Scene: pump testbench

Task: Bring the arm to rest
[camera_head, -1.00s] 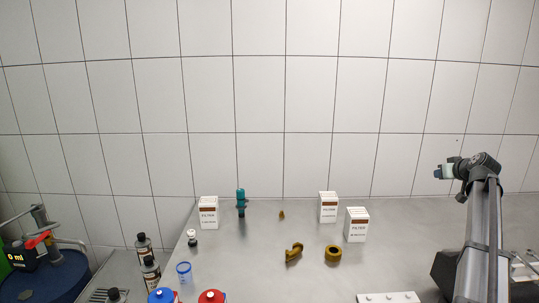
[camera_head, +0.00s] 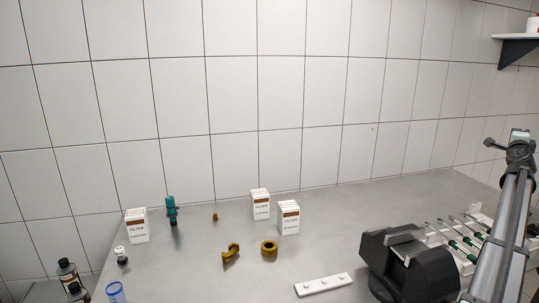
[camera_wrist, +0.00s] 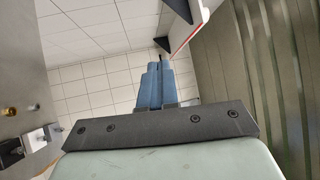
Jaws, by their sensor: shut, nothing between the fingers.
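My arm (camera_head: 508,215) rises at the right of the head view, bent at the top, with its upper end in front of the tiled wall. In the wrist view my gripper (camera_wrist: 158,68) shows two blue fingers pressed together with nothing between them. It points toward tiled wall and dark shelf brackets, clear of any object. In the head view I cannot make out the fingertips.
The steel table (camera_head: 200,275) holds white filter boxes (camera_head: 138,226), a teal part (camera_head: 171,208), a brass ring (camera_head: 269,248), a brass elbow (camera_head: 231,252) and a white strip (camera_head: 323,284). A black vise-like block (camera_head: 405,262) stands near my arm. A wall shelf (camera_head: 515,45) is upper right.

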